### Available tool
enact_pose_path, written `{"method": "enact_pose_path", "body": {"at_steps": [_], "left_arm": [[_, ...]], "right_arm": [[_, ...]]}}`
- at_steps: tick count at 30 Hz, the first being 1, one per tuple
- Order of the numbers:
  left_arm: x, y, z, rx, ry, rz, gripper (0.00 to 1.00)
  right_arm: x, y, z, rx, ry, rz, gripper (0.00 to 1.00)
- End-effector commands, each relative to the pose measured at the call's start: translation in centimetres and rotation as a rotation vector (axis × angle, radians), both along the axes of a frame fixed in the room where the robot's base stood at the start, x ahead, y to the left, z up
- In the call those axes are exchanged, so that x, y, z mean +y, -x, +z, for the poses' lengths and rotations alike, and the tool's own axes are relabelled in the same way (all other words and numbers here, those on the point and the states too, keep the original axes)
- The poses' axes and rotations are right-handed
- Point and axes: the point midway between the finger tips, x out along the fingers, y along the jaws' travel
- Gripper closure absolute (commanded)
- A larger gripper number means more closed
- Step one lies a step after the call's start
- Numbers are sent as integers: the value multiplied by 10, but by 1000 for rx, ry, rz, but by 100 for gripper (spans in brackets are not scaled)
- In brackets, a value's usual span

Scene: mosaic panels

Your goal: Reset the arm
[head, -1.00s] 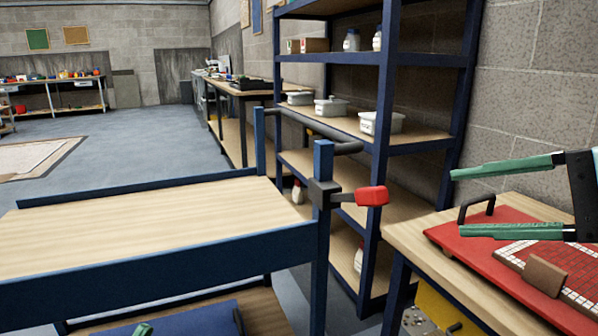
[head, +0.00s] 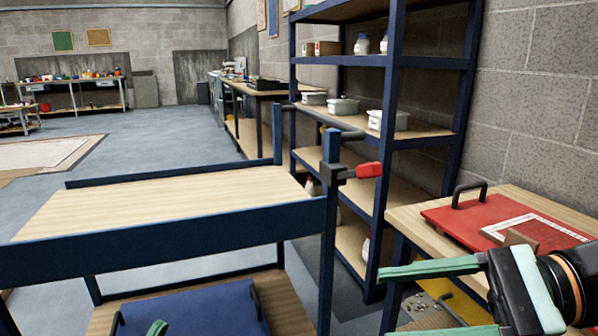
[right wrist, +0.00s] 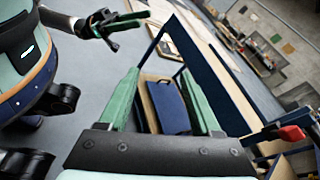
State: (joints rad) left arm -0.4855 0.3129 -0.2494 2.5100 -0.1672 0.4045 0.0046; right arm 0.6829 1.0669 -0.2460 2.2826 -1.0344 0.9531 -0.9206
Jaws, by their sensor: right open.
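My right gripper (head: 392,302) is at the lower right of the head view, its green fingers spread and pointing left, with nothing between them. It stands in front of the right-hand workbench's front edge. In the right wrist view its two fingers (right wrist: 160,78) are wide apart and empty, with the blue cart beyond them. Only a green tip of my left gripper (head: 157,328) shows at the bottom edge of the head view. My left gripper (right wrist: 118,25) also shows at the top left of the right wrist view, too small to tell its jaws.
A blue cart (head: 180,232) with a bare wooden top stands ahead on the left, a red-handled clamp (head: 368,170) on its post. A blue panel (head: 205,310) lies on its lower shelf. A red board (head: 470,222) lies on the right workbench (head: 410,220). Shelving (head: 385,150) stands behind.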

Motion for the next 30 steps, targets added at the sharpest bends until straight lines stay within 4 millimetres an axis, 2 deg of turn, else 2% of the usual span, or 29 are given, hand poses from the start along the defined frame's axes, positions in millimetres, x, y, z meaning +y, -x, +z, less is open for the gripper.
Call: {"method": "enact_pose_path", "body": {"at_steps": [1, 3, 6, 12, 17, 21, 27, 28, 30], "left_arm": [[0, 0, 0, 0, 0, 0, 50], [0, 0, 0, 0, 0, 0, 50], [0, 0, 0, 0, 0, 0, 50], [0, 0, 0, 0, 0, 0, 50], [0, 0, 0, 0, 0, 0, 50], [0, 0, 0, 0, 0, 0, 50], [0, 0, 0, 1, 0, 0, 50], [1, -7, 9, 40, -3, 10, 50], [2, -19, 8, 111, -9, 28, 50]], "right_arm": [[14, 12, -9, 142, -91, 46, 35], [28, 29, -14, 355, -223, 103, 35], [42, 48, -14, 673, -413, 179, 35], [43, 64, -6, 1321, -788, 328, 35], [27, 58, -7, 1800, -1075, 459, 35], [10, 48, -19, 2131, -1293, 577, 35], [-13, 36, -45, 2496, -1580, 773, 35], [-13, 29, -34, 2495, -1594, 733, 35], [-13, 17, -34, 2521, -1657, 672, 35]]}}
